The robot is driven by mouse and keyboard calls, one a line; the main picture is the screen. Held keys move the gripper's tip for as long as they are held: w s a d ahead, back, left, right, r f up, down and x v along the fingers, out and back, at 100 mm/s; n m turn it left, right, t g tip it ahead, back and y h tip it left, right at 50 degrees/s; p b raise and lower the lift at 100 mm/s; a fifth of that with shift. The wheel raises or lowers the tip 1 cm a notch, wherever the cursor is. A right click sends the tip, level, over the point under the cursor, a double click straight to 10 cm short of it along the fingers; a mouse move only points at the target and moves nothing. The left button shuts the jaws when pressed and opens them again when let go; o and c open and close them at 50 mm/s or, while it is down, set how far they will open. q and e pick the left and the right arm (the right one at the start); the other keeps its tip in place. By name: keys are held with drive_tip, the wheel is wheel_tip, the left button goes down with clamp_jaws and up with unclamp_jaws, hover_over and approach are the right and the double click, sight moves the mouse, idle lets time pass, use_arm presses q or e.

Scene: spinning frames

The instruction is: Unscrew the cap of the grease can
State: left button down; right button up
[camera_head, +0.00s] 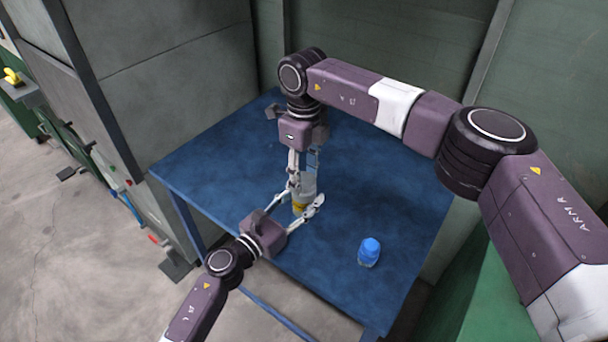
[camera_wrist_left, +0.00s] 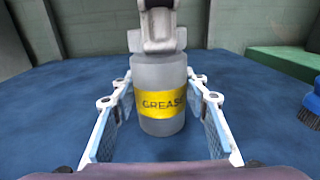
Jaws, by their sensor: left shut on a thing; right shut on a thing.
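The grease can (camera_head: 308,186) stands upright on the blue table, grey with a yellow label. In the left wrist view the can (camera_wrist_left: 160,125) faces me with "GREASE" on its label. My left gripper (camera_head: 305,198) reaches in low from the front left and is shut around the can's body, one finger on each side. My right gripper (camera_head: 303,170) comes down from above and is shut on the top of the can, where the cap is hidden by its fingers. It also shows in the left wrist view (camera_wrist_left: 158,32).
The blue table (camera_head: 215,170) is mostly clear around the can. A blue brush (camera_head: 369,252) stands near the right front of the table; it also shows at the right edge of the left wrist view (camera_wrist_left: 311,110). Grey and green walls stand behind the table.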

drive_tip(key=n, duration=1.1)
drive_tip(key=shift+n, duration=0.3)
drive_tip(key=n, duration=0.5)
drive_tip(key=shift+n, duration=0.3)
drive_tip(key=n, duration=0.5)
drive_tip(key=shift+r, duration=0.2)
drive_tip(key=shift+r, duration=1)
